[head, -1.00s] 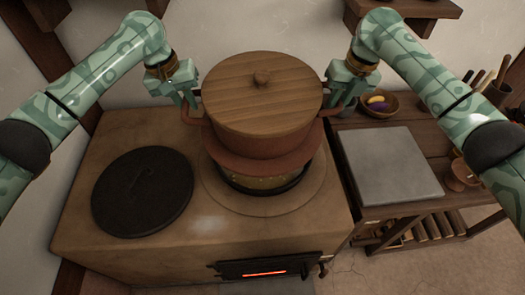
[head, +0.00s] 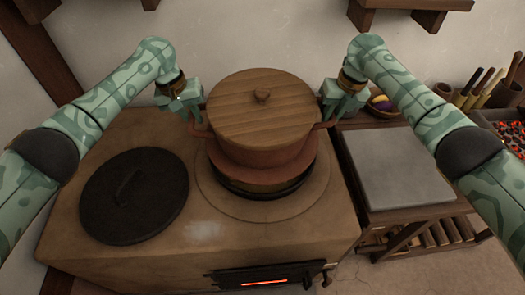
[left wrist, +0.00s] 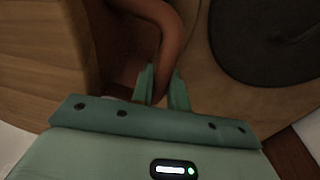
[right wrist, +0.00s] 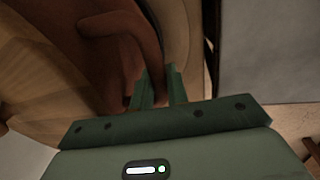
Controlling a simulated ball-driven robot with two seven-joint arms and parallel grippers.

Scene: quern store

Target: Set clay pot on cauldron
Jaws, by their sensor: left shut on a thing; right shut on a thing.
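The reddish clay pot (head: 262,155) wears a wooden lid (head: 250,122) and looks level over the cauldron (head: 262,190), whose dark rim shows below it. A narrow band shows between pot flange and dark rim, and I cannot tell whether they touch. My left gripper (head: 196,115) is shut on the pot's left handle, seen between its fingers in the left wrist view (left wrist: 172,50). My right gripper (head: 330,115) is shut on the right handle, seen in the right wrist view (right wrist: 148,35). The cauldron's inside is hidden.
The cauldron is set in a clay stove (head: 110,255) with a glowing firebox door (head: 265,277). A black round lid (head: 135,195) lies on the stove's left. A grey slab (head: 395,168) lies on the wooden table at right, with a bowl (head: 382,104) behind it.

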